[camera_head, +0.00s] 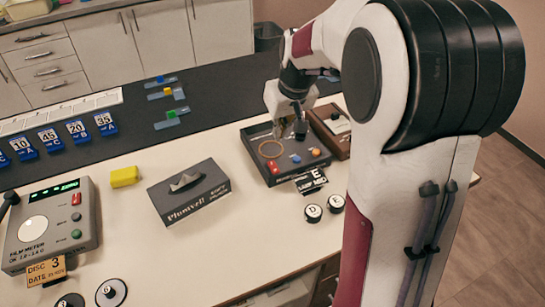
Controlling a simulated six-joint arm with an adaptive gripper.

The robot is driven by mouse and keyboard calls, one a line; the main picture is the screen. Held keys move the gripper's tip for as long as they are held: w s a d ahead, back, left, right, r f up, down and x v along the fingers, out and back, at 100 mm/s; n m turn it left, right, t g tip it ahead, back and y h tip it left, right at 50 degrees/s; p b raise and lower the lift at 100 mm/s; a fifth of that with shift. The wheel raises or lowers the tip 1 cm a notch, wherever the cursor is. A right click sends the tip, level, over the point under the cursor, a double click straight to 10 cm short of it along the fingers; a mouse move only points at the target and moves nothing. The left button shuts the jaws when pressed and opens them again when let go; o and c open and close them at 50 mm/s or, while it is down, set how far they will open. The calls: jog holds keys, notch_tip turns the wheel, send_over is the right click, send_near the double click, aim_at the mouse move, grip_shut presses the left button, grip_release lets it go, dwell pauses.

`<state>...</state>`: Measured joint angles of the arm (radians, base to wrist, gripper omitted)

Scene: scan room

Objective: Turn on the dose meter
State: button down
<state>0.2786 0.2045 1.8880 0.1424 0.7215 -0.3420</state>
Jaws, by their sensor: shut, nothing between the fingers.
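A grey meter box (52,225) stands at the left, with a white round dial, a lit green display (55,190), and a red and a green button on its right side. Its front label seems to read "Film meter"; the display's digits are too small to read. My gripper (291,133) is shut and empty, pointing down over a dark shallow box (255,147) at the right. I cannot tell whether the fingertips touch anything there. No label reading "dose meter" is legible.
A dark tissue box (188,193) and a yellow block (124,177) stand mid-table. Black-and-white discs (313,213) lie near the front edge. Blue number cards (50,140) line the dark strip behind.

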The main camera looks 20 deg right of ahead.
aim_at(272, 163)
jog(key=shift+f, duration=0.2)
dwell(0.4)
jog(key=shift+s+x, duration=0.2)
jog(key=shift+x, duration=3.2)
jog(key=shift+s+x, duration=0.2)
jog(key=shift+x, duration=3.2)
jog(key=shift+w+f, duration=0.1)
jog(key=shift+f, duration=0.1)
jog(key=shift+w+a+f+g, duration=0.1)
jog(key=shift+f+g, duration=0.15)
jog(key=shift+g, duration=0.15)
jog(key=shift+w+f+g, duration=0.15)
jog(key=shift+f+g, duration=0.05)
jog(key=shift+g, duration=0.4)
jog(key=shift+f, duration=0.2)
